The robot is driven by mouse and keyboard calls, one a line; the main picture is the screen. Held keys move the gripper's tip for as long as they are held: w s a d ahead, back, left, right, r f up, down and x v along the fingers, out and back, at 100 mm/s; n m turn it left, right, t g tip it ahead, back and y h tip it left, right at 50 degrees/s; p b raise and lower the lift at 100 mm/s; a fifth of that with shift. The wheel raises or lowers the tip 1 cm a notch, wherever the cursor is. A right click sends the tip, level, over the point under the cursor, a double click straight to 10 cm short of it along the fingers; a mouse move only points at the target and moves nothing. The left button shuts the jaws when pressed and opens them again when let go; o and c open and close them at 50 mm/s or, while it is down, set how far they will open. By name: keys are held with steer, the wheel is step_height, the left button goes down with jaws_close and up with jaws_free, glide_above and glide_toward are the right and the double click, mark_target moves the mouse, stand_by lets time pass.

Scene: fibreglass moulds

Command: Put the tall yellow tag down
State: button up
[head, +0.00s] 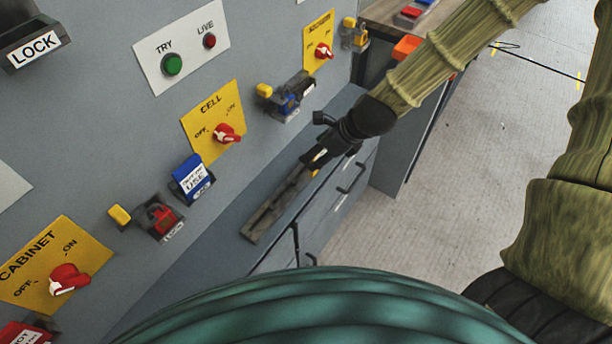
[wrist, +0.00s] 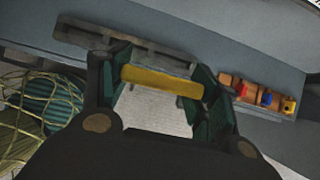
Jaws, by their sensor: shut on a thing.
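The tall yellow tag (wrist: 162,82) is held crosswise between the dark green fingers of my gripper (wrist: 160,88) in the wrist view. In the head view only a small yellow bit (head: 315,172) of it shows beside my gripper (head: 322,158); the rest is hidden. My gripper is shut on the tag, over the ledge below the panel. A long grey rack (head: 277,207) lies along that ledge; it also shows just beyond the tag in the wrist view (wrist: 120,45). I cannot tell whether tag and rack touch.
The grey panel left of the ledge carries yellow switch plates such as CELL (head: 205,105), red knobs, a blue tag (head: 192,178) and several small padlock-like fittings. Drawers with handles (head: 350,180) are below the ledge. An orange bin (head: 406,47) stands at the back. Open floor (head: 470,170) lies right.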

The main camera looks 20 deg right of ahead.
steer(key=s+a+f+b, duration=0.2)
steer(key=s+a+f, duration=0.4)
steer(key=s+f, duration=0.15)
steer(key=w+d+f+b, duration=0.1)
steer(key=w+b, duration=0.2)
steer(key=w, duration=0.2)
steer(key=w+d+f+b, duration=0.2)
steer(key=w+b, duration=0.1)
steer(key=w, duration=0.2)
steer(key=w+d+f+b, duration=0.1)
steer(key=w+f+b, duration=0.1)
steer(key=w+b, duration=0.2)
steer(key=shift+w+d+f, duration=0.1)
steer(key=shift+w+d, duration=0.3)
steer(key=shift+w, duration=0.4)
steer(key=o, duration=0.9)
steer(key=shift+c, duration=0.2)
